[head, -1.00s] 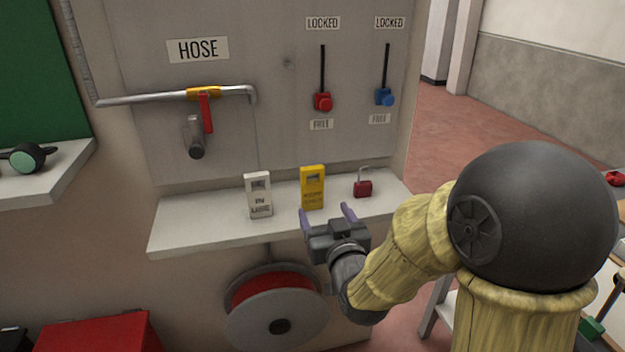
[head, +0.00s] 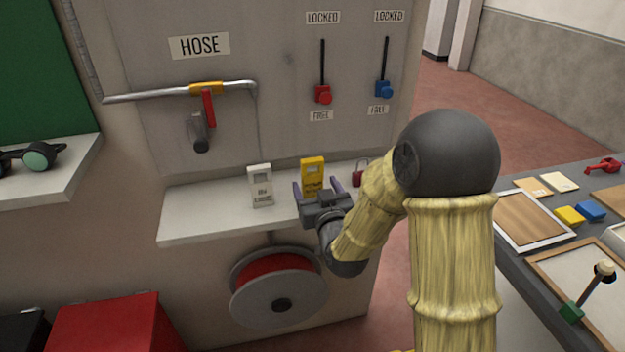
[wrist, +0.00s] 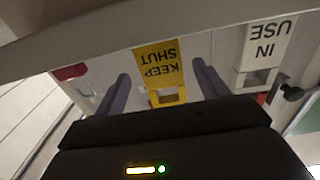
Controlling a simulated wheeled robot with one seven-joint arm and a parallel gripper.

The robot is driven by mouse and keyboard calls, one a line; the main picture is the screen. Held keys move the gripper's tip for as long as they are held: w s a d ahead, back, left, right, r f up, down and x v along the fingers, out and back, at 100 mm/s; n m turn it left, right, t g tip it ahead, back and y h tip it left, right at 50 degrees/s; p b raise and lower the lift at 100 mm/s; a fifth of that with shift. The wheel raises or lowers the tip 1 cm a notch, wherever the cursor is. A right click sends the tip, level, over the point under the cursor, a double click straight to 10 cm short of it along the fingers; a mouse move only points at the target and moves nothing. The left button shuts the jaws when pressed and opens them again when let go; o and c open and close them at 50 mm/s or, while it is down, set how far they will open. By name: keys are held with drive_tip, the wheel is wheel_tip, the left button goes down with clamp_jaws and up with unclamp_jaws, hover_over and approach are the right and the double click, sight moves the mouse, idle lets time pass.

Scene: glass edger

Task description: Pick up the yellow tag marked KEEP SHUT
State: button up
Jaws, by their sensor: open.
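The yellow tag (head: 312,174) stands upright on the pale shelf (head: 200,214) below the hose panel. In the wrist view the yellow tag (wrist: 161,66) reads KEEP SHUT, upside down, and lies between my two fingers, seen beyond them. My gripper (head: 316,190) is open and empty, just in front of the tag, with a finger toward each side of it. The gripper hides the lower part of the tag in the head view, and I cannot tell whether the fingers reach past its faces. It also shows in the wrist view (wrist: 163,85).
A white IN USE tag (head: 260,187) stands left of the yellow tag. A red padlock (head: 358,178) is close on its right, partly hidden by my arm. A red hose reel (head: 279,290) hangs under the shelf. The shelf's left part is clear.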

sight(313, 183)
drive_tip(key=shift+w, duration=0.1)
drive_tip(key=p+x, duration=0.1)
drive_tip(key=x, duration=0.3)
drive_tip(key=shift+w+a, duration=0.2)
drive_tip(key=shift+w+f, duration=0.1)
drive_tip(key=shift+w, duration=0.2)
drive_tip(key=shift+s+a, duration=0.1)
drive_tip(key=shift+s, duration=0.05)
drive_tip(key=c, duration=1.1)
